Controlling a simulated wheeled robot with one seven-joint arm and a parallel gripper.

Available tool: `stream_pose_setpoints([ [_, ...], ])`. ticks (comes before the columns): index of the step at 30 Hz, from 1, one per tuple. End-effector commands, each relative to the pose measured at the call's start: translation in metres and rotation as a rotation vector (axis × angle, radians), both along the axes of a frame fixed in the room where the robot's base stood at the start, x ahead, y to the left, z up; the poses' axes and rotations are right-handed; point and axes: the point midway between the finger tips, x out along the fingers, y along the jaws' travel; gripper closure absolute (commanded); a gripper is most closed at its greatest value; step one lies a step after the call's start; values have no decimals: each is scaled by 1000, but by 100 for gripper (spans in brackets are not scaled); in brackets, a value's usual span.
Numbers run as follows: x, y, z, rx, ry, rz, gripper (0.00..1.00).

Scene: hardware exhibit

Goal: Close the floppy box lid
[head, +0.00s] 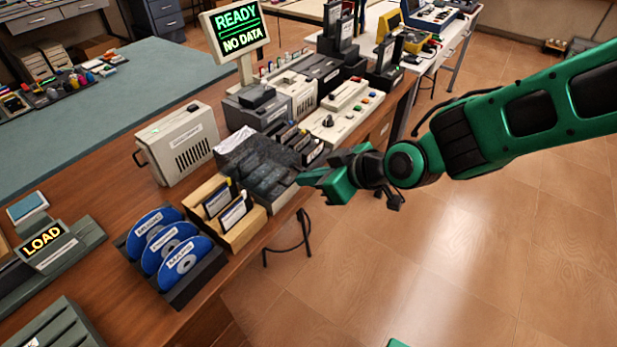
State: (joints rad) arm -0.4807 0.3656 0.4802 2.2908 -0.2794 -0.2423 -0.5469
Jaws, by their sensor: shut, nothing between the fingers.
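The floppy box (283,196) stands near the front edge of the brown wooden table, with a pale grey base. Its smoky see-through lid (238,142) shows at the back and left of the box, over or behind dark disks. I cannot tell the lid's exact angle. My gripper (304,179) is at the right front corner of the box, with its fingers shut and empty. It is at or very close to the box's edge, and I cannot tell whether it touches.
A wooden disk holder (250,232) and a rack of blue discs (170,262) stand left of the box. A beige case (180,142) is behind. A control panel with buttons (345,120) is to the right.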

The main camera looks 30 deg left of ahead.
Motion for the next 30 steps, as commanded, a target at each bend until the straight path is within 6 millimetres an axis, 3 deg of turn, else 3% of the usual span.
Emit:
stream_pose_setpoints([
  [1, -14, -3, -9, -25, 24, 21, 100],
  [2, -14, -3, -6, -23, 23, 21, 100],
  [10, -24, -11, 47, -1, -20, 7, 100],
  [21, -32, -75, 12, 2, -24, -1, 100],
  [30, -34, -96, 0, 7, -27, 1, 100],
])
